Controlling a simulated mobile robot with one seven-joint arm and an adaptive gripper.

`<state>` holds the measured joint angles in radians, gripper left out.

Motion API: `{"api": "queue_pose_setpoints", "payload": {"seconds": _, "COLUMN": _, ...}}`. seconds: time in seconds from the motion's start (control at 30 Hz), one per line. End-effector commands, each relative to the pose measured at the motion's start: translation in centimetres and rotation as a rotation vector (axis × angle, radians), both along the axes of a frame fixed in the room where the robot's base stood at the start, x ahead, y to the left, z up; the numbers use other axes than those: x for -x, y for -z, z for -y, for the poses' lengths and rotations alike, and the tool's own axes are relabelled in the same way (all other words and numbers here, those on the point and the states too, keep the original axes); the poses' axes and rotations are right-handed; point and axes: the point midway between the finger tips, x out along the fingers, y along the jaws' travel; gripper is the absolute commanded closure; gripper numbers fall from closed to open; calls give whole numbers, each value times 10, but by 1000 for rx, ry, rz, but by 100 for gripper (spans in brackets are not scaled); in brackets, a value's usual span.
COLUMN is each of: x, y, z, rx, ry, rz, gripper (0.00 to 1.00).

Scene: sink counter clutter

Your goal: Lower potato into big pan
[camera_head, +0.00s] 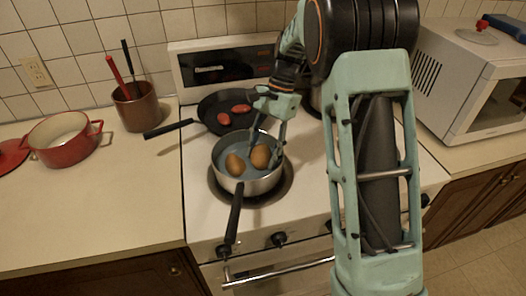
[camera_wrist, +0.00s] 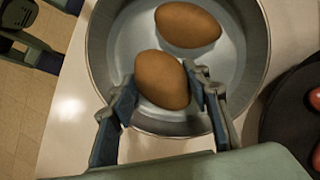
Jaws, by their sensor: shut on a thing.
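A steel pan (camera_head: 248,186) with a dark handle stands on the front left burner of the stove. Two brown potatoes show in it. One potato (camera_head: 235,165) lies in the pan at the left; it also shows in the wrist view (camera_wrist: 188,25). My gripper (camera_head: 268,156) reaches down into the pan and is shut on the other potato (camera_head: 260,156). In the wrist view the fingers (camera_wrist: 162,92) press on both sides of this held potato (camera_wrist: 161,80), near the pan wall (camera_wrist: 98,50). I cannot tell whether it touches the pan's bottom.
A dark frying pan (camera_head: 212,108) with red items (camera_head: 240,108) stands behind the steel pan. A red pot (camera_head: 60,145) and a brown utensil holder (camera_head: 138,110) stand on the left counter. A microwave (camera_head: 465,80) is at the right. The counter's front left is clear.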

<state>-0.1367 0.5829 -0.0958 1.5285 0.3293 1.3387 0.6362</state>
Motion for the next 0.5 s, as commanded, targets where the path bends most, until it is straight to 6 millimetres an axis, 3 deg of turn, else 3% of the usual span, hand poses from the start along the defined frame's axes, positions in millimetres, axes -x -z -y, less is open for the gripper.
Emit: {"api": "queue_pose_setpoints", "payload": {"seconds": 0.5, "x": 0, "y": 7, "z": 0, "rx": 0, "ry": 0, "rz": 0, "gripper": 85}}
